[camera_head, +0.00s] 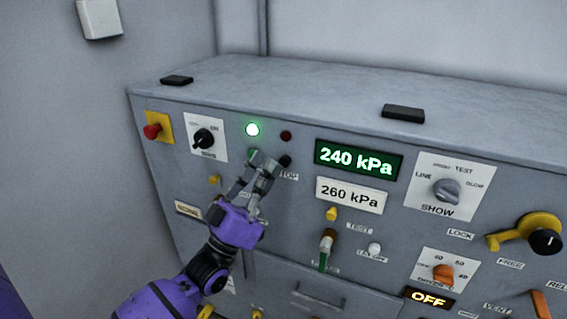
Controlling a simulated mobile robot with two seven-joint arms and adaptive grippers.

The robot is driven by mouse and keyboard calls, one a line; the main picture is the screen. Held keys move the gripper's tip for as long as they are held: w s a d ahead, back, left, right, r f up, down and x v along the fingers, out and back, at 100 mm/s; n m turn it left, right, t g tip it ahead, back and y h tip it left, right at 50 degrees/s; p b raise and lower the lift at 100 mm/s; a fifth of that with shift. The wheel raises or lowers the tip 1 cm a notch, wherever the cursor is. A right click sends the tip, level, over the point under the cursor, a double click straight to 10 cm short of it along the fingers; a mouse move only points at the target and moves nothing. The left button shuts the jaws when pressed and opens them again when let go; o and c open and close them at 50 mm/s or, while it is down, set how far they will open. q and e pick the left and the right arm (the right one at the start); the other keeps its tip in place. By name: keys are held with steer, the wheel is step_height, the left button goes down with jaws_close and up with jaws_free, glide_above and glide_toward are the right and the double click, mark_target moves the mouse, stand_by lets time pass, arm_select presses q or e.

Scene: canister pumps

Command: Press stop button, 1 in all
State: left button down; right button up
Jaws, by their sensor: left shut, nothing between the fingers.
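My left gripper (266,168) is purple with grey fingers and reaches up from the bottom left. Its fingers are shut and empty, with the tips in front of the panel just under the two lamps. A dark round stop button (285,161) shows at the right of the fingertips, above a label (289,176) whose visible letters read "TOP". The fingers partly cover this area, and I cannot tell whether they touch the button. A greenish button (254,154) lies just left of it, partly behind the fingers. My right gripper is not in view.
Above the buttons, a green lamp (252,129) is lit and a dark red lamp (286,136) is unlit. A red knob (152,131) and rotary switch (203,138) are left. Right are the 240 kPa display (357,160), SHOW knob (446,190) and yellow lever (523,233).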

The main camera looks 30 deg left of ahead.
arm_select(q)
steer(key=shift+w, duration=0.15)
steer(key=shift+w, duration=0.3)
steer(key=shift+w, duration=0.5)
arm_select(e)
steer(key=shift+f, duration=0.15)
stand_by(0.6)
arm_select(q)
steer(key=shift+s, duration=0.95)
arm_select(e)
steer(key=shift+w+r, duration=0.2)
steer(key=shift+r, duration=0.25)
arm_select(q)
steer(key=shift+s+d+p, duration=0.15)
steer(key=shift+s+p, duration=0.75)
steer(key=shift+s, duration=1.6)
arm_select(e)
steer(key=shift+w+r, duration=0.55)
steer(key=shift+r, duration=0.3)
